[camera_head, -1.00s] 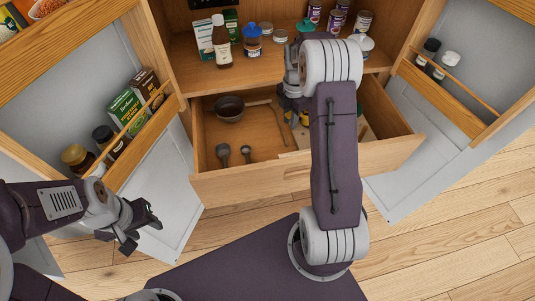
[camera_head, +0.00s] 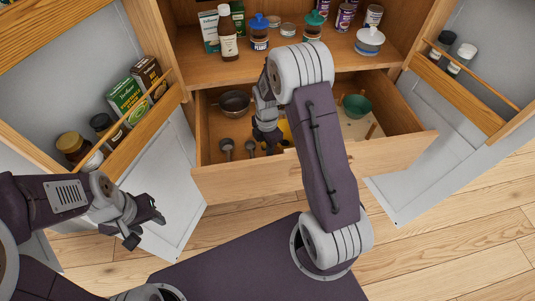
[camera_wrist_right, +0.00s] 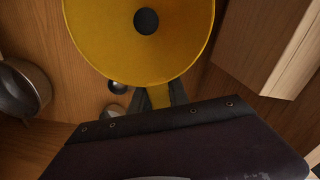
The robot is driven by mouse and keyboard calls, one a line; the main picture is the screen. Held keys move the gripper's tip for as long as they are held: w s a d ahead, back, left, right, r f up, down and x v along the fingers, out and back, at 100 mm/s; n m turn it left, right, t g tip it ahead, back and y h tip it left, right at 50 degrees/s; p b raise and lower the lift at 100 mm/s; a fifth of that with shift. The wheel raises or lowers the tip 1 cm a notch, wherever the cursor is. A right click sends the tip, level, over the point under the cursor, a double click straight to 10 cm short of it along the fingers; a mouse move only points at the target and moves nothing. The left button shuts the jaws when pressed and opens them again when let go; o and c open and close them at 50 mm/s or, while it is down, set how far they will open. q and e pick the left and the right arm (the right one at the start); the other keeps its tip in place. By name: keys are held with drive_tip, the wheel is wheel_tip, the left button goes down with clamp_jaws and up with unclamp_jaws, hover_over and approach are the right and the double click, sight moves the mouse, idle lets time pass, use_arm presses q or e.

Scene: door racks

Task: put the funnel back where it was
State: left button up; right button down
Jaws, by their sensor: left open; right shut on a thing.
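The yellow funnel (camera_wrist_right: 100,45) fills the upper middle of the right wrist view, its wide mouth facing the camera with a dark round hole at its centre. My right gripper (camera_wrist_right: 157,97) is shut on its yellow tab. In the head view the right gripper (camera_head: 268,138) is down at the open drawer (camera_head: 290,176), and only a small yellow part of the funnel (camera_head: 286,130) shows beside it. The arm hides the rest. My left gripper (camera_head: 147,216) is open and empty, left of the drawer.
In the drawer lie a dark pan (camera_head: 235,102) at left, dark ladles (camera_head: 226,146) in front, and a green bowl-like thing (camera_head: 356,105) at right. Bottles and cans stand on the shelf (camera_head: 230,72) above. Open doors with racks (camera_head: 150,125) flank the drawer.

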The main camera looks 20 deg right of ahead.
wheel_tip(320, 180, down, 3)
drive_tip(key=shift+s+f, duration=0.1)
drive_tip(key=shift+f, duration=0.45)
drive_tip(key=shift+f+b, duration=0.15)
drive_tip(key=shift+b, duration=0.15)
drive_tip(key=c, duration=1.3)
unclamp_jaws()
drive_tip(key=shift+o, duration=0.2)
wheel_tip(320, 180, up, 12)
drive_tip(key=shift+r+p, duration=0.25)
drive_tip(key=shift+p, duration=0.6)
